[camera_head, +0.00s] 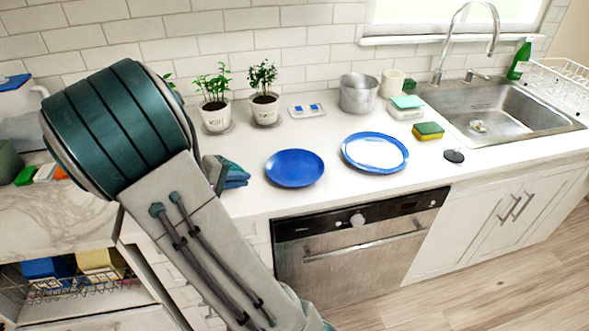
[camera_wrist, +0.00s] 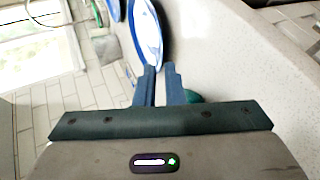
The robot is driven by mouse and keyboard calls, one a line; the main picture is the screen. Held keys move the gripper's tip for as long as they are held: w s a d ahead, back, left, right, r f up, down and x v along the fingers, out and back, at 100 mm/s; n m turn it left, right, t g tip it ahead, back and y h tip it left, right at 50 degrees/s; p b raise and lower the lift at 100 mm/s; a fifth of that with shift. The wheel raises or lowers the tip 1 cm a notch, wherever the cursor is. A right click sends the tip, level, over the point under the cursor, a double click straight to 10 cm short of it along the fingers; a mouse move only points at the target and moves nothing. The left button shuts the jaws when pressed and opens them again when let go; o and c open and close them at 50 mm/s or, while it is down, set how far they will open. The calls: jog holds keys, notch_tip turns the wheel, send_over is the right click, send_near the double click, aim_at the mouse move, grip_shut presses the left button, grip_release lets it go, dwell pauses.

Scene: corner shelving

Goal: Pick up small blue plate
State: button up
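The small blue plate (camera_head: 294,168) lies flat on the white counter, left of a larger blue plate (camera_head: 375,152) with bright glare. My gripper (camera_head: 240,176) is just left of the small plate, its blue fingers pointing right toward it, apart from it. In the wrist view my gripper (camera_wrist: 160,68) shows a narrow gap between its fingers, with nothing in it. A blue-rimmed plate (camera_wrist: 147,32) with a glaring white middle lies ahead of the fingertips, probably the small one. Another blue plate edge (camera_wrist: 113,8) is cut off at the top. My arm hides part of the counter.
Two potted plants (camera_head: 265,109) stand behind the small plate, near the tiled wall. A metal pot (camera_head: 358,93) is behind the larger plate. Sponges (camera_head: 428,131) and a sink (camera_head: 510,110) are to the right.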

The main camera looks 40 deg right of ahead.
aim_at(269, 187)
jog(key=x, duration=0.4)
jog(key=p+x, duration=0.1)
jog(key=x, duration=0.4)
jog(key=shift+s+d+f, duration=0.1)
jog(key=shift+s+d, duration=0.05)
jog(key=shift+s, duration=0.1)
jog(key=shift+c, duration=0.3)
grip_shut()
